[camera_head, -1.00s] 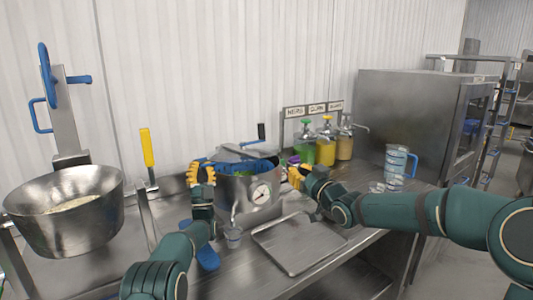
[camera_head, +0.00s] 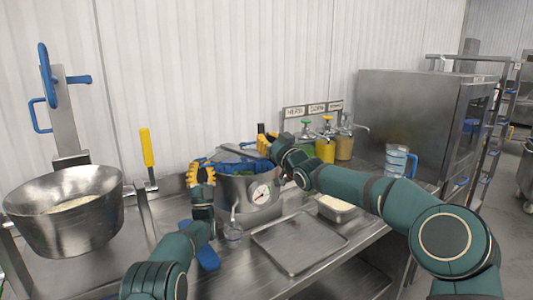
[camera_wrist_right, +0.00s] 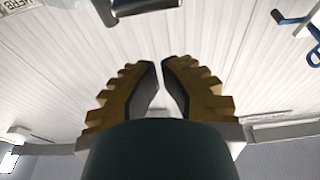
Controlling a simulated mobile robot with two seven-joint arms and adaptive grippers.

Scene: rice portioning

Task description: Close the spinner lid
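The spinner is a steel pot (camera_head: 235,190) with a round dial on its front and a blue basket inside, standing on the counter in the head view. Its grey lid (camera_head: 238,150) is tilted up at the back, and green contents show in the pot. My left gripper (camera_head: 201,168) is at the pot's left rim; whether its fingers grip is unclear. My right gripper (camera_head: 266,138) is raised by the lid's right side. In the right wrist view its yellow fingers (camera_wrist_right: 160,68) are nearly together with nothing between them. A dark handle (camera_wrist_right: 145,6) shows beyond the tips.
An empty steel tray (camera_head: 298,245) and a small pan of rice (camera_head: 337,208) lie on the counter. Several dispenser bottles (camera_head: 326,150) and a blue-handled jug (camera_head: 397,160) stand behind. A large bowl (camera_head: 66,225) is at left, a cup (camera_head: 233,232) before the pot.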

